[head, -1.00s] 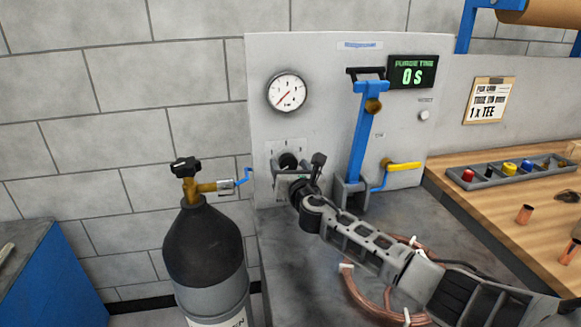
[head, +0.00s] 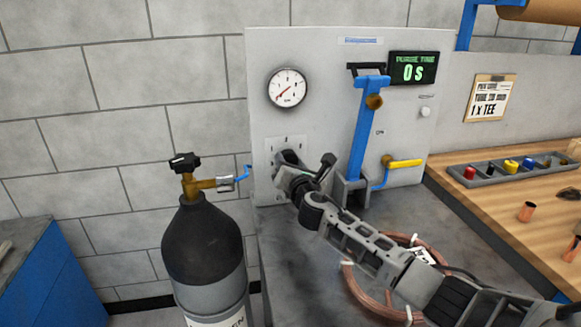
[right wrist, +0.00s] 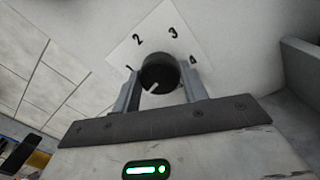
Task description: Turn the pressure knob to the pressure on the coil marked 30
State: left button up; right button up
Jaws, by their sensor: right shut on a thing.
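The black round pressure knob (right wrist: 160,74) is on the panel, on a white plate with the numbers 1 to 4. Its white pointer line faces down and left in the right wrist view. My right gripper (right wrist: 161,85) has one finger on each side of the knob and is shut on it. In the head view the right gripper (head: 284,170) partly hides the knob. The pressure gauge (head: 287,88) above has a red needle pointing down-left. A copper coil (head: 352,284) lies on the bench behind my right arm, with a white tag (head: 422,256) whose marking is unreadable. My left gripper is out of view.
A dark gas cylinder (head: 204,250) stands left of the bench. A blue lever stand (head: 361,130) and a yellow-handled valve (head: 403,163) are right of the knob. A parts tray (head: 490,179) sits on the wooden bench.

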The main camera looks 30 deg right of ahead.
pick_arm(q)
jog(key=b, duration=0.1)
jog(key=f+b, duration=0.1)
jog(key=b, duration=0.1)
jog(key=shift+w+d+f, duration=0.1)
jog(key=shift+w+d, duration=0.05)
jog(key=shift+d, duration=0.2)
pick_arm(e)
jog(key=m+h, duration=0.1)
jog(key=m, duration=3.2)
jog(key=shift+a, duration=0.1)
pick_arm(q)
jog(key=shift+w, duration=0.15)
pick_arm(e)
jog(key=shift+f, duration=0.1)
